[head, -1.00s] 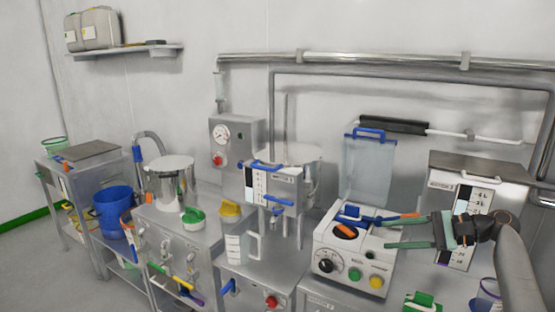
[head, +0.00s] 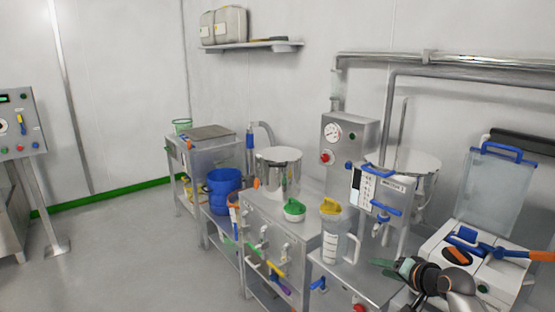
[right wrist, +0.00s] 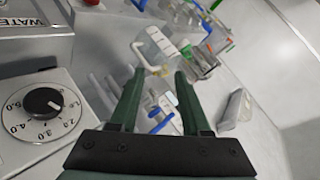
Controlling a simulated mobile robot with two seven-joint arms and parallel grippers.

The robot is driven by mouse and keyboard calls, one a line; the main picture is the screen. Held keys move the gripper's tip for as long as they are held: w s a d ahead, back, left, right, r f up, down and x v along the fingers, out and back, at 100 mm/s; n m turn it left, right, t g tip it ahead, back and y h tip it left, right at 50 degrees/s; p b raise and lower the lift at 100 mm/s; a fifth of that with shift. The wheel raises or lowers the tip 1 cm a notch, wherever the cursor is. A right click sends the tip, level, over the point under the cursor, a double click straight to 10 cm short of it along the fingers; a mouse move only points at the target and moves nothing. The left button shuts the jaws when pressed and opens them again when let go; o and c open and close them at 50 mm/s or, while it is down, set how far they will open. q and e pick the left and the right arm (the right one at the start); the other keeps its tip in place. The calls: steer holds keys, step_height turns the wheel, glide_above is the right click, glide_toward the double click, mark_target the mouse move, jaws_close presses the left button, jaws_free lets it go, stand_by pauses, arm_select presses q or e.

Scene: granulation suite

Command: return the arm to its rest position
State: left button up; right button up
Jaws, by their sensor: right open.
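My right gripper (head: 383,264), with dark green fingers, is at the lower right of the head view, in front of the left side of the white control box (head: 437,245). It points left. In the right wrist view its two fingers (right wrist: 158,75) are spread apart with nothing held between them. The box's black dial (right wrist: 43,103) is close to the left of the fingers there. My left gripper is not in view.
A clear measuring jug (head: 331,245) stands on the steel bench, left of my right gripper. A blue-handled clear panel (head: 495,185) rises behind the box. A steel pot (head: 278,172) and a blue bucket (head: 222,190) are farther left. The floor at left is free.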

steer(key=w+d+r+n+t+h, duration=0.4)
steer(key=d+r+n+t+h, duration=0.2)
steer(key=d+r+n, duration=0.25)
steer(key=s+a+f+g+y, duration=0.2)
steer(key=s+a+f, duration=0.4)
steer(key=f, duration=0.4)
steer(key=s+a+f+g+y, duration=0.15)
steer(key=s+a+f, duration=0.25)
steer(key=s+f, duration=0.55)
steer(key=s+a+f+g, duration=0.1)
steer(key=s+a+f, duration=0.2)
steer(key=s, duration=0.5)
steer(key=s+a+f+g, duration=0.2)
steer(key=s+f, duration=0.3)
steer(key=s, duration=0.4)
steer(key=s+a+f+g+y, duration=0.1)
steer(key=s+a+f, duration=0.2)
steer(key=s, duration=0.5)
steer(key=shift+s+a+f, duration=0.4)
steer(key=shift+f, duration=0.1)
